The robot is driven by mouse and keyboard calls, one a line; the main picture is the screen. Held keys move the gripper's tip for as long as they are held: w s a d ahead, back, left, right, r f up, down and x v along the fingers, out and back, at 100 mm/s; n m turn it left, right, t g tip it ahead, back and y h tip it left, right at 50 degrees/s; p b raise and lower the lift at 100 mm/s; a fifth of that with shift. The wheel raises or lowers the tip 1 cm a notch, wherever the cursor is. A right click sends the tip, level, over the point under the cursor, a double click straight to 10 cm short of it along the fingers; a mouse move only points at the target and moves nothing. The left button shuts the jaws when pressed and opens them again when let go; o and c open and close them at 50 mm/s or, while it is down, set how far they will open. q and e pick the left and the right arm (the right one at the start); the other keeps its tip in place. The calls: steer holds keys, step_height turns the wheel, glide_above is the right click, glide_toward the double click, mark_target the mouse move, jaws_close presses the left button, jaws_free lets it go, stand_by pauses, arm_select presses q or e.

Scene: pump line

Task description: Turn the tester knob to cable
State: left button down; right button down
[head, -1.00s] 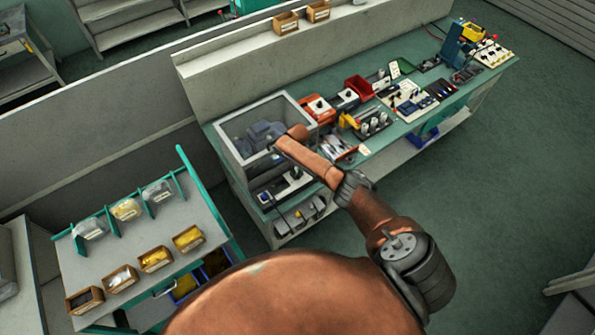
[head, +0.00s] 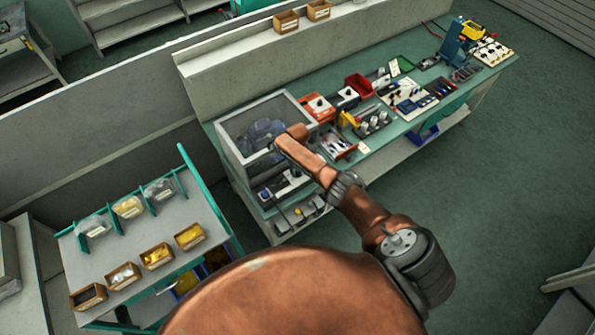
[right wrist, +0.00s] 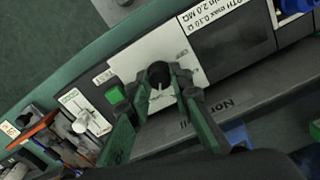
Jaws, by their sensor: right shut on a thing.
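In the right wrist view the tester's pale panel (right wrist: 178,50) carries a round black knob (right wrist: 159,73) with a light pointer mark. The fingers of my right gripper (right wrist: 163,84) are on either side of the knob and shut on it. Small lettering beside the knob is too blurred to read. My left gripper is not in view.
In the head view the bench (head: 407,143) holds a clear-walled box (head: 232,147), a red bin (head: 359,86) and several instruments close together. A rack (head: 138,235) with small parts boxes stands at left.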

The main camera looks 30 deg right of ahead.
mark_target(298, 172)
steer(key=c, duration=1.7)
jaws_free()
steer(key=shift+c, duration=0.2)
steer(key=shift+r, duration=0.5)
step_height(298, 172, up, 11)
steer(key=shift+f, duration=0.1)
